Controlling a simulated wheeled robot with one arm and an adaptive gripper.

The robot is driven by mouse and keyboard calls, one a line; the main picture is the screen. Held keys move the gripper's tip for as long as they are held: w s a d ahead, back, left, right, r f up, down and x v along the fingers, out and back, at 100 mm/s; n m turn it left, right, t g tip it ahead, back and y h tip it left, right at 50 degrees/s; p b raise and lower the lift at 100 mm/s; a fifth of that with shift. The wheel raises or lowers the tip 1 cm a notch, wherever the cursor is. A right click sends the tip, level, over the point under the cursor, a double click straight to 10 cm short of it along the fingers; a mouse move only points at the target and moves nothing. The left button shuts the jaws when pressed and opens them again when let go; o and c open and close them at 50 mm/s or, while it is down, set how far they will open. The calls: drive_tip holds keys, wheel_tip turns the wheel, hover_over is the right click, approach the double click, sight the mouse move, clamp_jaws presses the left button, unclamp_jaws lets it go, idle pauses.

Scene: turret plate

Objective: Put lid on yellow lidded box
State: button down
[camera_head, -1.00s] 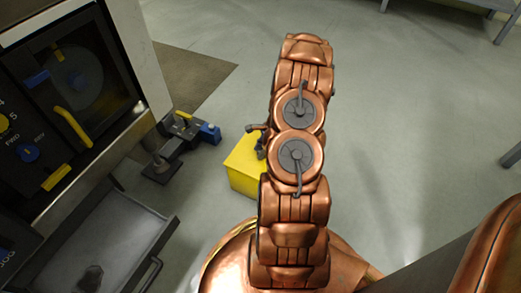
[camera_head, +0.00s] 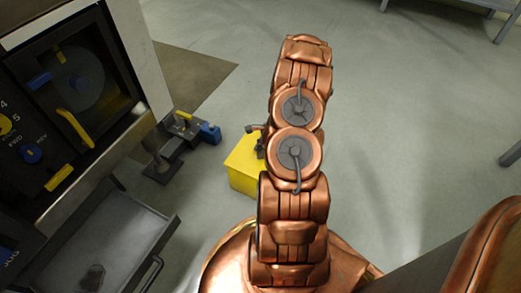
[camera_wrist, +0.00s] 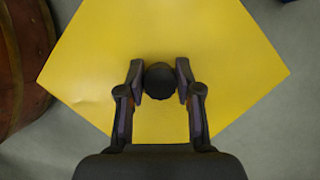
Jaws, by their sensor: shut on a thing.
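The yellow box (camera_head: 242,179) stands on the floor in the head view, partly hidden behind my arm. Its yellow lid (camera_wrist: 160,30) fills much of the wrist view as a flat square turned cornerwise, with a round black knob (camera_wrist: 159,82) in its middle. My gripper (camera_wrist: 159,74) is over the lid with a finger on each side of the knob, shut on it. In the head view, lid and box look like one yellow block. I cannot tell whether the lid rests fully on the box, and the box's body is hidden under the lid in the wrist view.
A machine with a dark control panel (camera_head: 75,110) stands at the left. Below it is an open grey tray (camera_head: 115,240). A dark tool piece with a blue end (camera_head: 207,133) sits left of the box.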

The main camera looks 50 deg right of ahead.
drive_tip(key=c, duration=0.7)
unclamp_jaws()
drive_tip(key=shift+o, duration=0.3)
drive_tip(key=o, duration=0.4)
drive_tip(key=shift+r, duration=0.1)
drive_tip(key=shift+r+p, duration=3.1)
drive_tip(key=shift+r, duration=0.35)
clamp_jaws()
